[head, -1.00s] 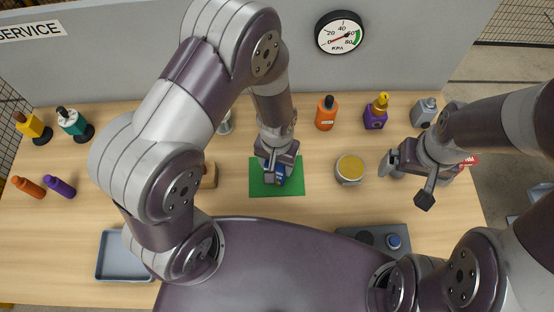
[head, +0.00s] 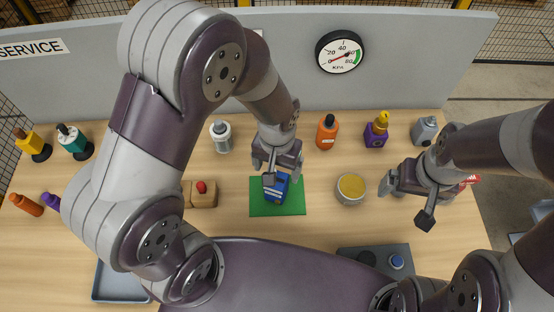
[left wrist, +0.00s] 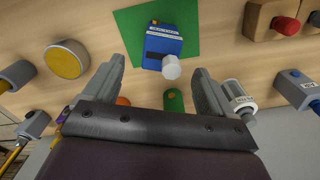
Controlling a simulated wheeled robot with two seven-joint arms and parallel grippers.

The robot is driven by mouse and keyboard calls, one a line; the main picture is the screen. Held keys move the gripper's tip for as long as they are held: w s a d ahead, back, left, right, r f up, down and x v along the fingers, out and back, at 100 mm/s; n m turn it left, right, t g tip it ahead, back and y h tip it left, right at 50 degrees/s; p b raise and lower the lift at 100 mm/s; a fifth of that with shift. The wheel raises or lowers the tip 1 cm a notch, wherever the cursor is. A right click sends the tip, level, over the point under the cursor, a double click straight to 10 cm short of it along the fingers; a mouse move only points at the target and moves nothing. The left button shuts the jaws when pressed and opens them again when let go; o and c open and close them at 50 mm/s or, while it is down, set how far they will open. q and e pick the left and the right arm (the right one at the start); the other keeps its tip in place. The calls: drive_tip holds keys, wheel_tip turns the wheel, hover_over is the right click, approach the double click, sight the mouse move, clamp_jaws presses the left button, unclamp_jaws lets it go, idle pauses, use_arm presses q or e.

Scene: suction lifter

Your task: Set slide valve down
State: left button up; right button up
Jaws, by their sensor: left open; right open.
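The slide valve appears to be the blue block with a pale grey knob (head: 276,187). It rests on the green mat (head: 294,208) in the middle of the bench, and it also shows in the left wrist view (left wrist: 163,46). My left gripper (head: 272,172) is open just behind the blue block. My right gripper (head: 405,205) is open and empty above the right side of the bench, apart from the mat.
A round yellow-topped tin (head: 351,188) stands right of the mat. A wooden block with a red knob (head: 203,193) stands to its left. Bottles, including an orange one (head: 327,132), line the back. A grey tray (head: 375,259) is at the front right.

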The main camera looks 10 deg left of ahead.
use_arm(q)
drive_tip(key=r, duration=0.4)
drive_tip(key=shift+a+r, duration=0.2)
drive_tip(key=shift+a, duration=0.15)
drive_tip(key=s+a+r+n+t, duration=0.1)
drive_tip(key=s+a+r, duration=0.1)
drive_tip(key=a, duration=0.6)
drive_tip(key=shift+s+r, duration=0.3)
drive_tip(key=shift+s, duration=0.25)
drive_tip(key=shift+a, duration=0.1)
idle(1.8)
